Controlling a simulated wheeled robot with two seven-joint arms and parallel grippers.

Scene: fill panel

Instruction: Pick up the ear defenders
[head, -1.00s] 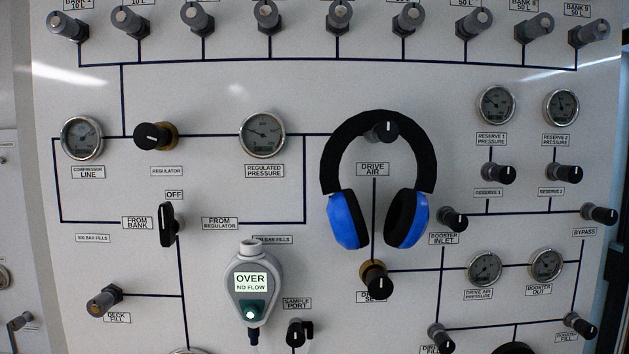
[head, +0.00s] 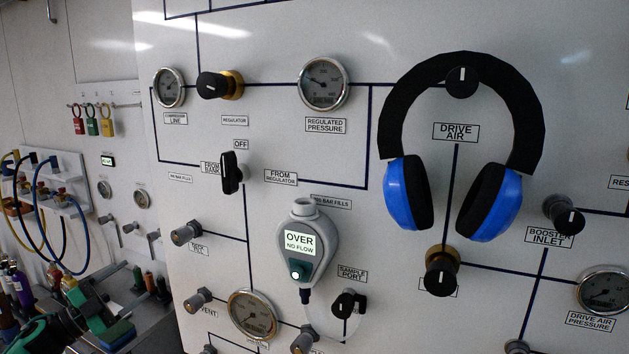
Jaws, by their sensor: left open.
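The ear defenders (head: 520,120) hang on the panel at the right of the head view, with a thick black headband and two blue cups with black cushions. The top of the headband rests over a black knob (head: 461,82) above the DRIVE AIR label. The cups hang at either side of a vertical line, above another black knob. My left gripper (head: 103,316) shows in the lower left corner, with green and dark parts. It is open, empty and well to the left of the ear defenders. My right gripper is out of view.
A grey handset (head: 303,245) reading OVER, NO FLOW hangs left of the ear defenders. Gauges (head: 324,83) and knobs stick out of the panel around them. At the far left are coloured padlocks (head: 92,120), hoses and a bench with bottles.

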